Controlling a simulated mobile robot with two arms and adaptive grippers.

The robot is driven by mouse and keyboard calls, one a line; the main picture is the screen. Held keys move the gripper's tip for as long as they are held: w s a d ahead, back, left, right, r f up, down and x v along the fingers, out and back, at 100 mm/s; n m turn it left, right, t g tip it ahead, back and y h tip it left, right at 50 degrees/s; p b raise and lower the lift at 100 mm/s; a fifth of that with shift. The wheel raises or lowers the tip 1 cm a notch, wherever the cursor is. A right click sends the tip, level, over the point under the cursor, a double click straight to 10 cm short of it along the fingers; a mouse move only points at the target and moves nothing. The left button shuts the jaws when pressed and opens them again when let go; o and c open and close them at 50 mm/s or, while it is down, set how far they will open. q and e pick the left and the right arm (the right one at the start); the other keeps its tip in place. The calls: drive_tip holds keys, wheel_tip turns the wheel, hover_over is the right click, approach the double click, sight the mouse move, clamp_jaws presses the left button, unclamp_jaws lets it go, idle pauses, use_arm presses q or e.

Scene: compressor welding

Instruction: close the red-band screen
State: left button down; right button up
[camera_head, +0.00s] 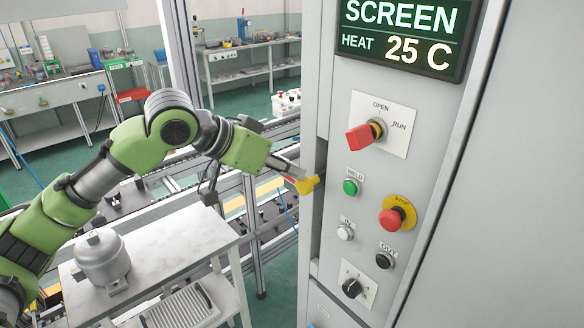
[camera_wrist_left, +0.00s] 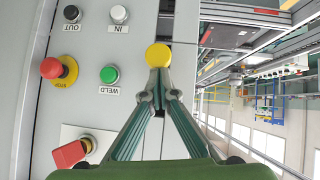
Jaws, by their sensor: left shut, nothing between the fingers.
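My left gripper (camera_head: 298,175) is shut and empty, its fingertips right at a yellow knob (camera_head: 308,184) on the left edge of the grey control cabinet. In the left wrist view the yellow knob (camera_wrist_left: 158,55) sits just beyond the tips of the closed fingers (camera_wrist_left: 158,82); I cannot tell if they touch. A red selector handle (camera_head: 362,138) on a plate marked OPEN and RUN is on the cabinet front. It also shows in the left wrist view (camera_wrist_left: 70,154). A display (camera_head: 405,38) reads SCREEN, HEAT 25 C. I cannot make out a red-band screen. My right gripper is not in view.
The panel holds a green WELD button (camera_head: 350,187), a red stop button (camera_head: 392,219), white and black buttons and a black rotary knob (camera_head: 351,288). A table (camera_head: 190,236) with a grey compressor (camera_head: 103,258) stands left. A conveyor runs behind my left arm.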

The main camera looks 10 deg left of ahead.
use_arm(q)
wheel_tip(320, 180, down, 23)
drive_tip(key=b, duration=0.6)
drive_tip(key=shift+b, duration=0.4)
drive_tip(key=shift+a, duration=0.1)
